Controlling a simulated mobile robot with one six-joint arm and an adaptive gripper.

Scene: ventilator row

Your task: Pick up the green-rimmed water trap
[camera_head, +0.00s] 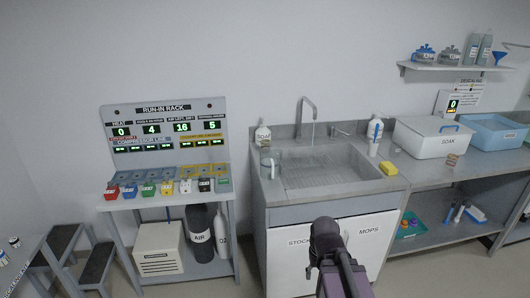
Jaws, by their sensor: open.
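A small clear jar (267,167) with a faint greenish tint stands upright on the counter, left of the sink basin. It may be the green-rimmed water trap, but it is too small to tell its rim for sure. A green block-like item (149,189) sits in the coloured row on the rack's front shelf, and I cannot make out a rim on it. My dark arm rises at the bottom centre, in front of the sink cabinet. My gripper's fingers do not show.
A soak tub (431,139) and blue bin (492,133) are right.

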